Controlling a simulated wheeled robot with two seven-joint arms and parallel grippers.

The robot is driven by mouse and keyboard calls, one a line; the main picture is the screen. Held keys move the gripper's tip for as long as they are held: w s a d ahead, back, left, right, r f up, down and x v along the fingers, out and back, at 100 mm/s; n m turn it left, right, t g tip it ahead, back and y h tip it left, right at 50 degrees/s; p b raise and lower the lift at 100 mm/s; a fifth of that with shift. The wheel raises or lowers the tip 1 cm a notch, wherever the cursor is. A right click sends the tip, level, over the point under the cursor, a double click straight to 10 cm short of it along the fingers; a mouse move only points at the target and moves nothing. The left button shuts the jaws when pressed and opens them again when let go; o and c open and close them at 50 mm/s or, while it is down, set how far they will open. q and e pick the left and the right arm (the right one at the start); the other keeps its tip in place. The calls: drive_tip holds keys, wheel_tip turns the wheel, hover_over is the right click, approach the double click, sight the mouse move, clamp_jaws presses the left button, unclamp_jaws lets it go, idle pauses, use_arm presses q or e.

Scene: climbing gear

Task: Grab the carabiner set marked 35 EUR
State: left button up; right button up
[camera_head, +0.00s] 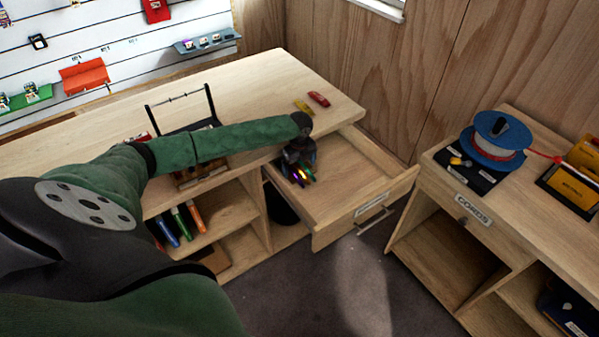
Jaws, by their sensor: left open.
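My left arm reaches across the counter from the left. Its dark gripper (301,172) is open and points down over the open wooden drawer (345,198). Small yellow, purple and green items (299,177) show right at the fingertips; they look like carabiners, but are too small to tell for sure. I cannot tell whether the fingers touch them. A red item (319,99) and a yellow item (303,107) lie on the counter behind the drawer. No 35 EUR mark is readable. My right gripper is out of view.
The counter (270,75) has a dark wire-framed stand partly behind my arm. Shelves below hold colored items. At right, a second counter labelled CORDS (473,208) carries a blue cord spool (494,140). Dark floor lies between the counters.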

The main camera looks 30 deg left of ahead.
use_arm(q)
drive_tip(key=shift+f, duration=0.1)
drive_tip(key=shift+c, duration=0.2)
drive_tip(key=c, duration=1.1)
